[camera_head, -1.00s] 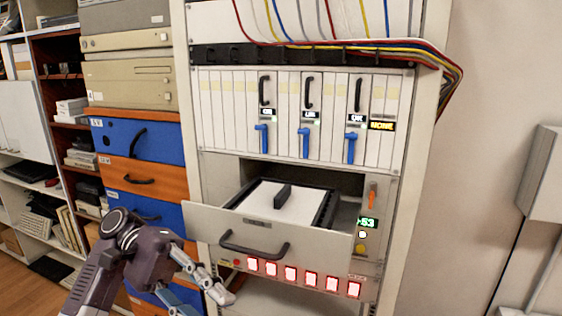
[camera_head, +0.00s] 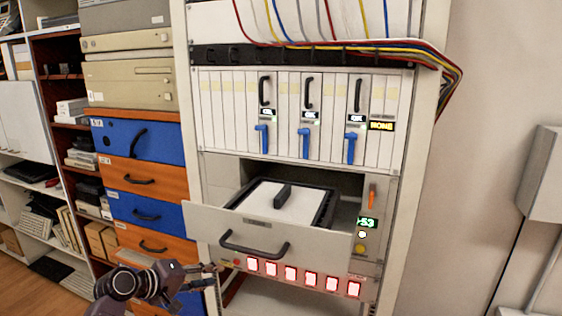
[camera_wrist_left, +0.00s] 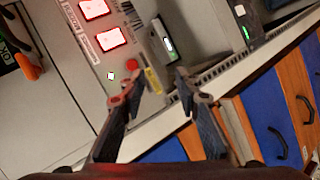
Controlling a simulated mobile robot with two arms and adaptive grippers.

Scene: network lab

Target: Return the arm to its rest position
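My left arm (camera_head: 150,283) comes in at the bottom left in the head view. Its gripper (camera_head: 213,275) is low, in front of the rack's left edge and left of the row of red-lit buttons. In the left wrist view the gripper (camera_wrist_left: 160,78) has its two dark fingers apart, with nothing between them. My right gripper is in neither view.
A rack drawer with a black handle (camera_head: 254,246) stands pulled out, just above my left gripper. Red-lit buttons (camera_head: 290,273) line the panel under it. Blue and orange drawers (camera_head: 145,172) stand left of the rack.

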